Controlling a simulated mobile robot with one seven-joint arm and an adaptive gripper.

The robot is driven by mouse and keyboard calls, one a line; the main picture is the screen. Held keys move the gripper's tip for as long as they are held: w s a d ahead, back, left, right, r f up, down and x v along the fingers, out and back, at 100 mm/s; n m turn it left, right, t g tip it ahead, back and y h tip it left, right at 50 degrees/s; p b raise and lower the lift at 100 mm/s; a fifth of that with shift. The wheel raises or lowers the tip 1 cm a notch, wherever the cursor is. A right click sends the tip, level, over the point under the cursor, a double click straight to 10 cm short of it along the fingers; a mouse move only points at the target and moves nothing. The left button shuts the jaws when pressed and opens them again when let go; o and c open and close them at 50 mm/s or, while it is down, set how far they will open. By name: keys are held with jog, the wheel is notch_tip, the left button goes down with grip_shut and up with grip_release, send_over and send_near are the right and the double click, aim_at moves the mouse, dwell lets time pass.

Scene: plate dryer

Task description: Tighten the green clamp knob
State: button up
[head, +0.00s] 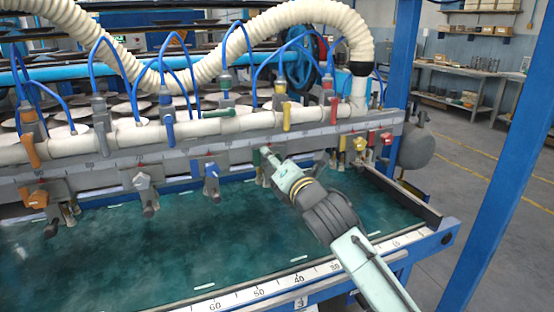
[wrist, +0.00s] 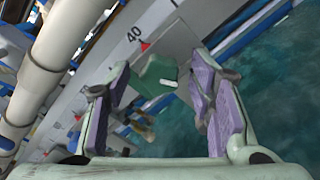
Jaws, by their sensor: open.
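The green clamp knob (wrist: 156,76) shows in the wrist view, ahead of and between the two purple-padded fingers of my gripper (wrist: 160,98). The fingers stand apart on either side of it, and I cannot tell whether either touches it. In the head view my gripper (head: 266,153) is at the front of the scale rail, right of the blue knob; a small green part of the knob (head: 264,150) shows at its tip. The rest of the knob is hidden by the gripper there.
The teal table (head: 120,250) below is clear. A blue post (head: 500,150) stands at the right.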

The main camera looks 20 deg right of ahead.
jog(key=shift+c, duration=0.5)
jog(key=c, duration=1.1)
jog(key=shift+o, duration=0.2)
